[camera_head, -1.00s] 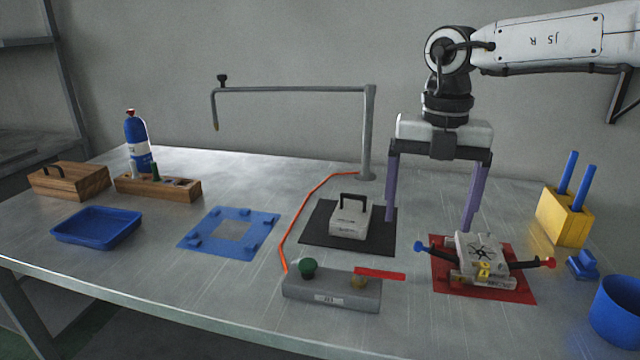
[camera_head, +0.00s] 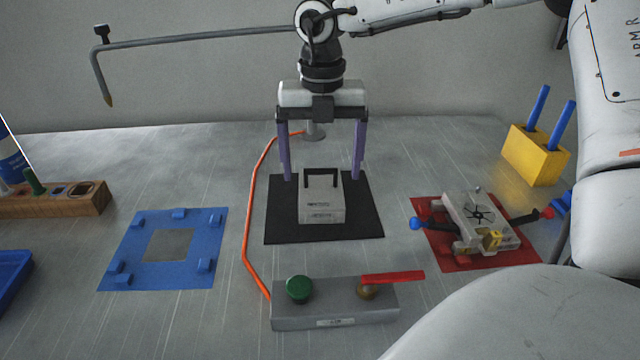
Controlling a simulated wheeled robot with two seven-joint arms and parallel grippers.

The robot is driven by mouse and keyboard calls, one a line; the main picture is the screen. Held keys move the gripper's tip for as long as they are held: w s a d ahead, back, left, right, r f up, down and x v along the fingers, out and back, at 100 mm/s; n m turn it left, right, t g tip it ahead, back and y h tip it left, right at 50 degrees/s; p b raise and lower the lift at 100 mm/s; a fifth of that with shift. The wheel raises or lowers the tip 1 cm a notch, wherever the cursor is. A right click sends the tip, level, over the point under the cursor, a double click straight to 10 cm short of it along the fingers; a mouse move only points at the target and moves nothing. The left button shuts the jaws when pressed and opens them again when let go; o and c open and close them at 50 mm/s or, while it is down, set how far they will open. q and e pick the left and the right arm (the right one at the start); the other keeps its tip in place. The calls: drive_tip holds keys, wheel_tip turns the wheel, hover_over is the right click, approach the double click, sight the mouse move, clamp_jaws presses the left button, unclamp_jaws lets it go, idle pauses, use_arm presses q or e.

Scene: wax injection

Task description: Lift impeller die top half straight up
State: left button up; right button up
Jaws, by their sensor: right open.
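A light grey block with a black bridge handle (camera_head: 322,205), which looks like the die top half, sits flat on a black mat (camera_head: 364,228) in the middle of the table. My right gripper (camera_head: 322,178) points down at it, open and empty. Its two purple fingers are wide apart, one to each side of the handle, and look apart from it. A grey die part with a dark impeller-shaped pattern (camera_head: 478,213) lies on a red mat (camera_head: 440,250) at the right, with blue- and red-knobbed side handles. My left gripper is out of view.
A grey control box (camera_head: 334,312) with a green button and red lever stands in front. An orange hose (camera_head: 250,215) runs left of the black mat. A blue frame (camera_head: 127,250) lies left; a yellow block with blue rods (camera_head: 535,152) stands right.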

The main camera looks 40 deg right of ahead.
sight(320, 173)
wheel_tip(320, 173, down, 3)
drive_tip(key=shift+w+f, duration=0.15)
drive_tip(key=shift+f, duration=0.05)
drive_tip(key=c, duration=1.5)
drive_tip(key=shift+w+d+r, duration=0.1)
drive_tip(key=c, duration=0.3)
drive_tip(key=shift+r, duration=0.15)
